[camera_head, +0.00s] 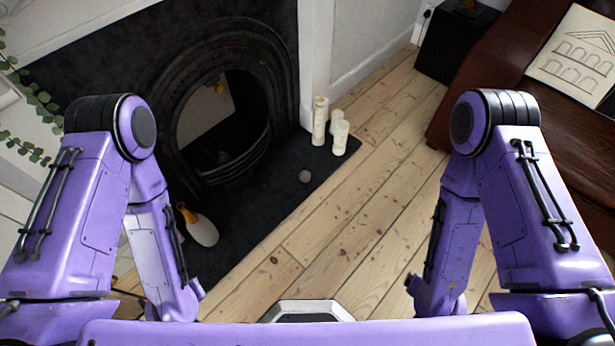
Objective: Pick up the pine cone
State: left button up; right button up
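I cannot make out a pine cone for certain. A small brown object (224,157) lies inside the fireplace opening, behind the grate, and may be a pine cone. A smaller dark brown spot (264,184) lies on the black hearth in front of the grate, too small to tell what it is. Both of my purple arms are folded downward at the left and right sides. Neither gripper shows; the lower arm ends go behind my own body at the bottom.
A brown leather seat (500,95) and black box (452,45) stand at right. Floorboards (345,235) between are clear.

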aim_at(305, 176)
jog(key=z, duration=0.7)
jog(key=i, duration=1.8)
jog(key=u, duration=2.15)
